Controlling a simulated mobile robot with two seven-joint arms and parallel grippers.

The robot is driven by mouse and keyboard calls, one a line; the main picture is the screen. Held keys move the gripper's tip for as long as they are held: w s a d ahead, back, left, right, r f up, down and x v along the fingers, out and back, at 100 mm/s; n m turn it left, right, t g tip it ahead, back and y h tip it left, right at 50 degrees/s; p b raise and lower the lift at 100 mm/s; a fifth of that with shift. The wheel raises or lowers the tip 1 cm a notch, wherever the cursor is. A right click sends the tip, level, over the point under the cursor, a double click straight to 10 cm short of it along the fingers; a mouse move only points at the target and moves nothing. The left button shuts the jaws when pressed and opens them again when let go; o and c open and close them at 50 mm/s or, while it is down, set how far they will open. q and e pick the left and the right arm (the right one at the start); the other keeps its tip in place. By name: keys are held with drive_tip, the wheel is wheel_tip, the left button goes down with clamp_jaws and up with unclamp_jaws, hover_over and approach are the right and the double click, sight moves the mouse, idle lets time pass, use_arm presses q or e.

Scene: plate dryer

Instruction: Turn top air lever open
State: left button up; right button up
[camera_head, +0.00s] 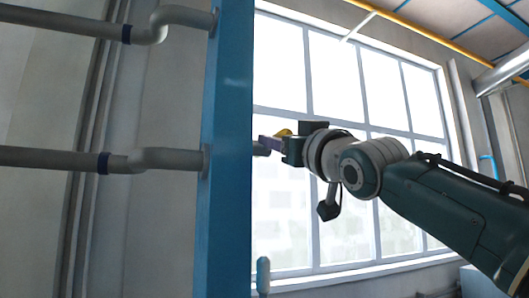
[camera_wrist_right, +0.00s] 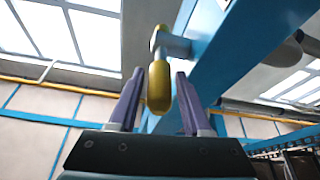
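The yellow air lever (camera_wrist_right: 159,84) hangs from a short grey-blue stem beside the blue column (camera_wrist_right: 232,45) in the right wrist view. Its lower end is between the two purple fingers of my right gripper (camera_wrist_right: 159,92), with a visible gap on each side. The gripper is open and not clamped on it. In the head view, my right gripper (camera_head: 271,144) points left at the column's right side. Only a small yellow part of the lever (camera_head: 284,132) shows there, mostly hidden behind the gripper. My left gripper is in neither view.
The tall blue column (camera_head: 225,150) stands just left of my right gripper. Grey pipes (camera_head: 60,158) join it from the left. A light-blue, handle-like piece (camera_head: 263,275) shows low beside the column. Large windows (camera_head: 350,90) are behind; free space surrounds my right arm.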

clamp_jaws()
idle(1.1)
